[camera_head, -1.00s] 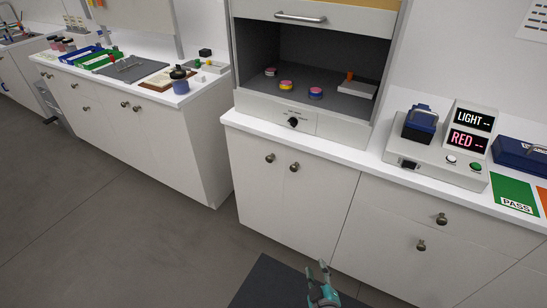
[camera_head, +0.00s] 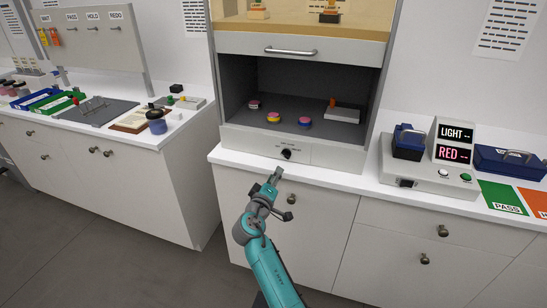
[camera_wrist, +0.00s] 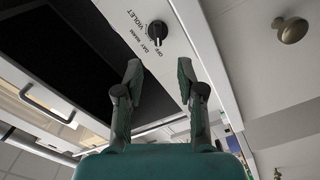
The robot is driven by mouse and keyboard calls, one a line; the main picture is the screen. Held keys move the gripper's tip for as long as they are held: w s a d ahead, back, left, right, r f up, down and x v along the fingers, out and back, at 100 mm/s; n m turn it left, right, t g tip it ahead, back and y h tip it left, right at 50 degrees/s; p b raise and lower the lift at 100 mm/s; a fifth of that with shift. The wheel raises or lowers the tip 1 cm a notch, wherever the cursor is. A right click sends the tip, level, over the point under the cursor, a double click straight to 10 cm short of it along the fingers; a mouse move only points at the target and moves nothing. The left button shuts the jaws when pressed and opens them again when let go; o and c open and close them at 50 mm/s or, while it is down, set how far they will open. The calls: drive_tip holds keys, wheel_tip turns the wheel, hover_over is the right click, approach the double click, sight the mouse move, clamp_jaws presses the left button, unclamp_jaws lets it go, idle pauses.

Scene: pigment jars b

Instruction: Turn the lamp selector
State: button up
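The lamp selector (camera_head: 287,154) is a small black knob on the pale front panel below the open booth. In the wrist view the knob (camera_wrist: 157,30) shows with printed labels OFF, DAY WARM and VIOLET beside it. My gripper (camera_head: 278,174) is in front of and slightly below the knob in the head view. In the wrist view my gripper (camera_wrist: 159,75) has its two fingers well apart with nothing between them. The knob lies beyond the fingertips, apart from them.
The grey booth interior (camera_head: 270,85) holds several small coloured jars and a light block (camera_head: 341,115). A cabinet knob (camera_head: 291,199) is below the counter edge (camera_head: 240,165). A tester with LIGHT and RED displays (camera_head: 430,175) stands to the right.

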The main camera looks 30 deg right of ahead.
sight(284, 156)
drive_tip(key=x, duration=1.1)
drive_tip(key=shift+w+a+r, duration=0.1)
drive_tip(key=shift+w+r, duration=0.05)
drive_tip(key=shift+r, duration=0.05)
clamp_jaws()
